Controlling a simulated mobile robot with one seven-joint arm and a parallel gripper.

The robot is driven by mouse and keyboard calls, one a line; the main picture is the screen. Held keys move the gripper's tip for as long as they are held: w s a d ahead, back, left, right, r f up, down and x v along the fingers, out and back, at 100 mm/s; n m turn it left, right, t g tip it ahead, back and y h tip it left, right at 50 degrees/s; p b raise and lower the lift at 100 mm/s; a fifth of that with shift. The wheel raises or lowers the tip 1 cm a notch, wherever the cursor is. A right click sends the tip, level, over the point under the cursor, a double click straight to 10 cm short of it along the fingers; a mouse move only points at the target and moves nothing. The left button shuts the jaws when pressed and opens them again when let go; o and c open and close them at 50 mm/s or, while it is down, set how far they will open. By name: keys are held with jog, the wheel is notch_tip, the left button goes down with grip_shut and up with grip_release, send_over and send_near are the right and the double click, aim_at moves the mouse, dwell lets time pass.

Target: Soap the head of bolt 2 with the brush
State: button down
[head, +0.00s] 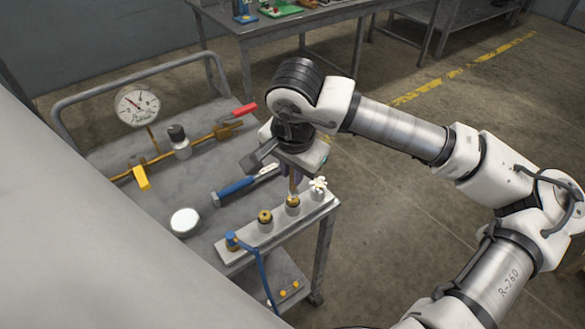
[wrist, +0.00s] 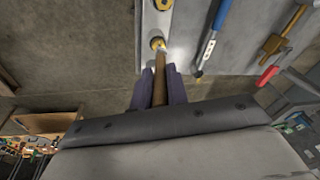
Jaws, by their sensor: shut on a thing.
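My gripper (wrist: 160,90) is shut on the brown handle of the brush (wrist: 160,82), between its two purple fingers. In the head view the brush (head: 293,182) points down at a brass bolt (head: 292,204) on the grey bar (head: 246,240). In the wrist view the brush's far end meets or overlaps this bolt (wrist: 157,43); I cannot tell whether they touch. The bristles and any soap are not clear. A second brass bolt (head: 265,218) stands to the left on the bar. I see no bolt numbers. A round white dish (head: 184,222) stands on the cart.
A white star-shaped knob (head: 318,185) is close right of the brush. A blue fitting with a hose (head: 232,240) is at the bar's left end. A blue-handled wrench (head: 237,186), a brass pipe with valves (head: 160,157) and a gauge (head: 137,105) are behind on the cart.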

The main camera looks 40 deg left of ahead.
jog(key=shift+f+b, duration=0.55)
jog(key=shift+b, duration=0.5)
dwell(0.4)
jog(key=shift+s+b, duration=0.15)
jog(key=shift+b, duration=0.15)
jog(key=shift+s+a, duration=0.15)
jog(key=shift+s, duration=0.1)
jog(key=shift+b, duration=0.3)
jog(key=shift+w+b, duration=0.3)
jog(key=shift+w, duration=0.1)
dwell(0.3)
jog(key=shift+w+d+b, duration=0.3)
jog(key=shift+w+b, duration=0.05)
jog(key=shift+b, duration=0.15)
jog(key=shift+s+a, duration=0.1)
jog(key=shift+s, duration=0.05)
